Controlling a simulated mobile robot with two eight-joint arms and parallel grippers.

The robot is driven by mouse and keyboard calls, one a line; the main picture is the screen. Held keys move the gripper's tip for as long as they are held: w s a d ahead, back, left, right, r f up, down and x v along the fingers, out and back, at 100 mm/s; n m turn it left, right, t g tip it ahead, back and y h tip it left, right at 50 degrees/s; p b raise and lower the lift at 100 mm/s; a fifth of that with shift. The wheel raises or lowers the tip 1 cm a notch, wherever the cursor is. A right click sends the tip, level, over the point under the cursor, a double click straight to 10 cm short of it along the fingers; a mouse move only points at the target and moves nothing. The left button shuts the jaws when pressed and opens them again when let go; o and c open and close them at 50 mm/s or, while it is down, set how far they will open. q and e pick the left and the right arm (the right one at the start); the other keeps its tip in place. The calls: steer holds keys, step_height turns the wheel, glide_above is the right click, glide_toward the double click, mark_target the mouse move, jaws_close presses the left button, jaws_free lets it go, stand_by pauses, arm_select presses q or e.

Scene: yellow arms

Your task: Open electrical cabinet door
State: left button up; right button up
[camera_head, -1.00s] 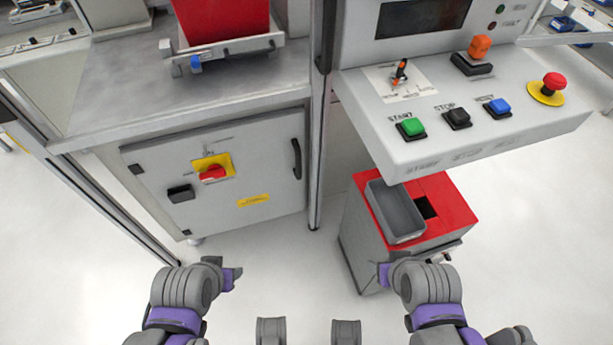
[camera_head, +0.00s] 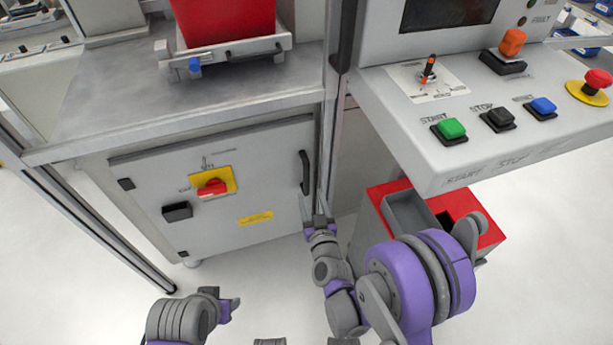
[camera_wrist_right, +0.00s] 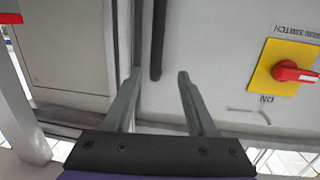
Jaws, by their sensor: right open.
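The grey electrical cabinet door (camera_head: 222,205) is shut, under the metal worktop in the head view. Its dark vertical handle (camera_head: 305,172) is near the right edge. A red rotary switch (camera_head: 212,188) on a yellow plate is on the door; it also shows in the right wrist view (camera_wrist_right: 292,72). My right gripper (camera_head: 313,205) is open, just below the handle. In the right wrist view the handle (camera_wrist_right: 157,40) lies ahead, in line with the gap between the fingers (camera_wrist_right: 159,76), not between them. My left gripper (camera_head: 232,305) is low in front of the cabinet, its jaws unclear.
A control panel (camera_head: 480,125) with buttons juts out at the right. Below it stands a red-topped box (camera_head: 385,192) with a grey tray, partly hidden by my right arm. A frame post (camera_head: 328,130) stands just right of the handle. White floor (camera_head: 250,280) in front is clear.

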mark_target(307, 179)
steer(key=shift+m+t+h, duration=0.4)
steer(key=shift+t+h, duration=0.2)
steer(key=shift+t, duration=0.1)
steer(key=w+f, duration=0.1)
steer(key=w, duration=0.2)
steer(key=w+a, duration=0.1)
steer(key=w, duration=0.3)
steer(key=w+f, duration=0.1)
steer(key=w, duration=0.2)
steer(key=shift+w+a+f, duration=0.15)
steer(key=shift+a+f, duration=0.05)
steer(key=shift+f, duration=0.15)
jaws_close()
stand_by(0.5)
